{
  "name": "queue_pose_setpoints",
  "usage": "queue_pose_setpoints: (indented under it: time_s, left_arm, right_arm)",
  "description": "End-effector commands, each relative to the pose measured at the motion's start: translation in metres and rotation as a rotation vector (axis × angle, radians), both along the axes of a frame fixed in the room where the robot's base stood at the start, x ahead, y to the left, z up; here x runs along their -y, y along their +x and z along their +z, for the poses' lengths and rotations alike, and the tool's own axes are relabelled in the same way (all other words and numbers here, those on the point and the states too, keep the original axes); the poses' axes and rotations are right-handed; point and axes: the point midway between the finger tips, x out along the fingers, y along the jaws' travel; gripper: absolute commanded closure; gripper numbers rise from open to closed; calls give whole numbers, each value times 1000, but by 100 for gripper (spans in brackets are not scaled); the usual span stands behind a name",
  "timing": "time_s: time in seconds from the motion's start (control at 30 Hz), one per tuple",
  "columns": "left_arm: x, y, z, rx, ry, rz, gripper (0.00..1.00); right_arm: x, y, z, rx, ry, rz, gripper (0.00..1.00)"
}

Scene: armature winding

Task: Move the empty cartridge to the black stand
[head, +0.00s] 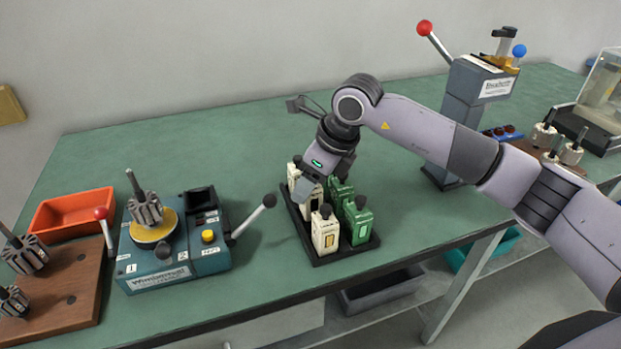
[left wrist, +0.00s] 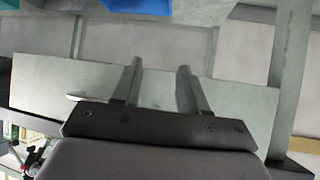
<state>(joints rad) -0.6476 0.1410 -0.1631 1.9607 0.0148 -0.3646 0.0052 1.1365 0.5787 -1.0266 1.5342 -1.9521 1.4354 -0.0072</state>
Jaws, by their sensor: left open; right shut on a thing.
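A black tray-like stand (head: 345,252) holds several upright cartridges on the green bench. White cartridges (head: 325,233) are on its left side, and green cartridges (head: 358,222) are on its right. The near white cartridge has a small yellow window. My right gripper (head: 308,190) points down over the left part of the stand, shut on a white cartridge (head: 312,205) that it partly hides. I cannot tell whether this cartridge is empty or touches the stand. My left gripper (left wrist: 155,85) shows in the left wrist view, open with nothing between its fingers; it is outside the head view.
A teal winding machine (head: 178,262) with a lever stands left of the stand. An orange bin (head: 72,214) and a wooden board (head: 75,290) are farther left. A grey lever press (head: 470,105) stands at the back right. Bench between machine and stand is mostly clear.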

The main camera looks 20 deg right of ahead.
Motion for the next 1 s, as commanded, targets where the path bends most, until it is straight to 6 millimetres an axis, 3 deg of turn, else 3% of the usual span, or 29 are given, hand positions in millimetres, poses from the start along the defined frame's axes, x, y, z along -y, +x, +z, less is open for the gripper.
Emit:
queue_pose_setpoints:
  time_s: [0.57,1.0]
  left_arm:
    - [-1,0,-14,-2,2,1,57]
    - [-1,0,-14,-3,3,1,57]
  right_arm:
    - [0,0,-16,0,0,-1,75]
    - [0,0,-16,1,0,0,75]
